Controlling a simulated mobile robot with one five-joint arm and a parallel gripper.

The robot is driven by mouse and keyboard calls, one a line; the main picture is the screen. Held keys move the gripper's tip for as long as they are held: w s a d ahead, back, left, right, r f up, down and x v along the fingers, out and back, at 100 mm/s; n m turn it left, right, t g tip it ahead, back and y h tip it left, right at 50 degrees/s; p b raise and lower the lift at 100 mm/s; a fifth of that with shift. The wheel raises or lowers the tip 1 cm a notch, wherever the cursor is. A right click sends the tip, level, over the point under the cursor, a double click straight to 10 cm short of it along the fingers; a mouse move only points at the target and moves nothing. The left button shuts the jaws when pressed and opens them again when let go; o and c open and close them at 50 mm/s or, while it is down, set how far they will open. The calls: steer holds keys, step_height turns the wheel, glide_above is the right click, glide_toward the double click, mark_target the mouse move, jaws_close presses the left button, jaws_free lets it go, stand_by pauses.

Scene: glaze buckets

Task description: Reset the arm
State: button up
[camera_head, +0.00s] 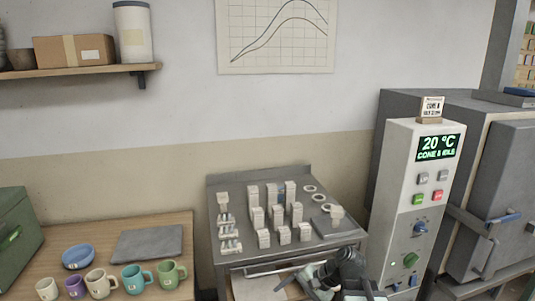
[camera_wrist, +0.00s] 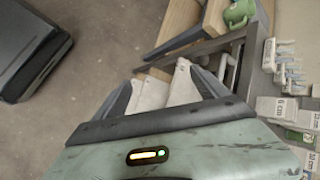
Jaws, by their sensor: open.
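My gripper (camera_wrist: 166,90) shows in the wrist view, with its two dark fingers spread apart. Pale, whitish pieces show between the fingers; I cannot tell whether they are pads or things beyond. In the head view my dark arm (camera_head: 348,266) is at the bottom, in front of the front right corner of the metal table (camera_head: 290,259). No object is visibly held.
White kiln posts (camera_head: 272,195) and rings stand on the metal table. A wooden table (camera_head: 190,238) with several mugs is at left. The control cabinet (camera_head: 400,190) and grey kiln (camera_head: 497,200) stand close at right. Bare floor (camera_wrist: 110,45) shows in the wrist view.

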steer(key=s+d+f+n+g+h, duration=0.1)
steer(key=s+d+f+n+h, duration=0.1)
steer(key=s+d+n+h, duration=0.2)
steer(key=d+n+h, duration=0.3)
steer(key=d, duration=0.2)
steer(key=shift+f+h+p, duration=0.3)
steer(key=shift+p, duration=0.1)
